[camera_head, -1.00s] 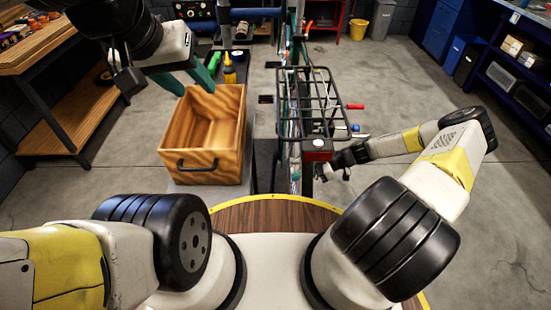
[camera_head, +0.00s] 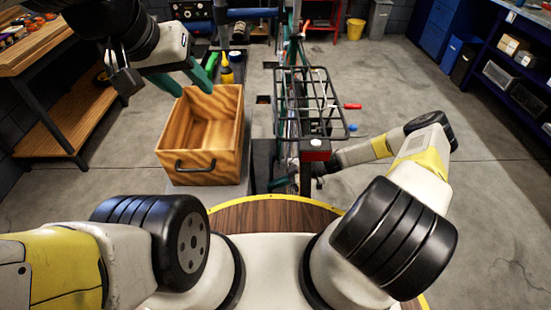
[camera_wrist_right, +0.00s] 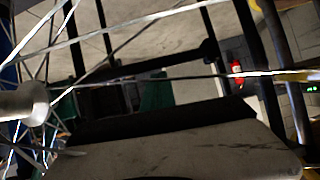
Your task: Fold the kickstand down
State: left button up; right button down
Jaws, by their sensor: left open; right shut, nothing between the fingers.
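The bike stands upright in the middle of the head view, with a black rear rack (camera_head: 310,105) and a red rear light (camera_head: 315,150). I cannot make out the kickstand with certainty in either view. My right gripper (camera_head: 282,182) is low by the rear wheel, beneath the rack, partly hidden by the bike; it is shut and empty. The right wrist view shows the wheel hub (camera_wrist_right: 25,103) and spokes close up at the left. My left gripper (camera_head: 197,92) is open and empty above the far part of the wooden box.
The wooden box (camera_head: 203,135) stands on a bench left of the bike, with a yellow bottle (camera_head: 227,72) behind it. A wooden workbench (camera_head: 45,55) is at the left; blue shelves (camera_head: 510,65) are at the right.

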jog(key=shift+f, duration=0.1)
jog(key=w+f+n+t, duration=0.1)
jog(key=w+f, duration=0.3)
jog(key=f, duration=1.3)
jog(key=shift+w+n+t, duration=0.15)
jog(key=shift+n+t, duration=0.15)
jog(key=shift+n, duration=0.1)
jog(key=shift+f, duration=0.1)
